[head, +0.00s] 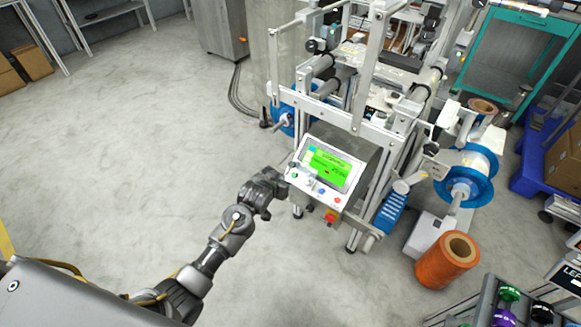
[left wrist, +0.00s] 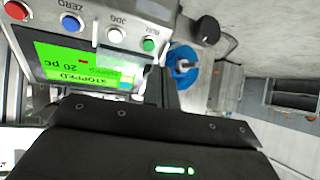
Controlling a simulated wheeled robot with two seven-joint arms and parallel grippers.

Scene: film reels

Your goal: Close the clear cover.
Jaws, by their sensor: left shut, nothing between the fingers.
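The machine (head: 345,105) stands at the upper middle of the head view, with a pale upright frame. I cannot make out a clear cover on that frame for certain. A tilted control panel (head: 328,168) with a lit green screen is on the machine's front. A small pale, see-through piece (left wrist: 128,62) lies over the panel near the green button in the left wrist view; I cannot tell whether it is the cover. My left gripper (head: 284,184) is shut and empty, close beside the panel's left edge; contact is unclear. My right gripper is out of view.
Blue-flanged reels (head: 468,188) sit on the machine's right side. An orange spool (head: 445,262) stands below them. A rack with coloured spools (head: 508,293) is at lower right. A grey cabinet (head: 220,28) stands behind. The floor to the left is clear.

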